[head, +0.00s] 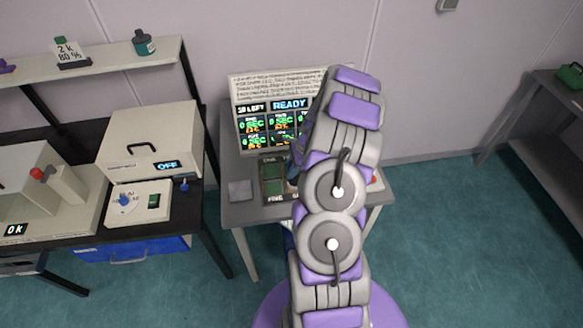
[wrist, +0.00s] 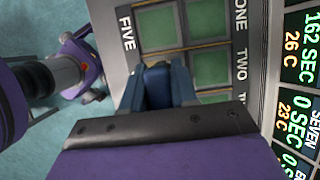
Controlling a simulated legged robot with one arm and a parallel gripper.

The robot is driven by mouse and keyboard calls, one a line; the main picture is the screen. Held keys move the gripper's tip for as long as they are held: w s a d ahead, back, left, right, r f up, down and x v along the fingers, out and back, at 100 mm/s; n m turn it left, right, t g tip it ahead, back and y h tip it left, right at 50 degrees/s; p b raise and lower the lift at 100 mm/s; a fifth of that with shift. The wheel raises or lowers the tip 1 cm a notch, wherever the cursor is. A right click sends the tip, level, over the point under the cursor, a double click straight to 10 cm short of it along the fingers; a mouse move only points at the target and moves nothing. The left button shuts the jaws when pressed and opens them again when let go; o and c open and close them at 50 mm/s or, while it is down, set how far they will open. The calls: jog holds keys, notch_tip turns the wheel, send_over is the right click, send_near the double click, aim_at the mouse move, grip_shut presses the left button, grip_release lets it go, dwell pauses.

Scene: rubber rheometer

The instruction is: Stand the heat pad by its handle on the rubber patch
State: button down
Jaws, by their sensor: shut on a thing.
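My gripper (wrist: 158,88) is in the wrist view, its dark fingers shut on a small blue piece (wrist: 157,72), which appears to be the heat pad's handle. The pad's underside is hidden. The gripper is over the edge of a grey panel (wrist: 118,47) with green square rubber patches in frames. One patch (wrist: 158,28) lies just beyond the fingers by the label FIVE; others (wrist: 208,66) lie to the right by ONE and TWO. I cannot tell whether the pad touches anything. In the head view my arm hides the gripper and part of the patch panel (head: 263,180).
A display board (head: 255,100) reading READY stands behind the panel on a grey table (head: 235,212). A grey square (head: 240,189) lies left of the panel. A bench with a cream oven box (head: 150,145) marked OFF stands left. A shelf unit (head: 555,110) stands far right.

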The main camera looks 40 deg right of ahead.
jog(key=shift+f, duration=0.3)
dwell(0.4)
jog(key=c, duration=0.8)
grip_release()
jog(key=p+v, duration=0.2)
jog(key=v, duration=1.5)
jog(key=shift+s+d, duration=0.1)
jog(key=shift+d, duration=0.05)
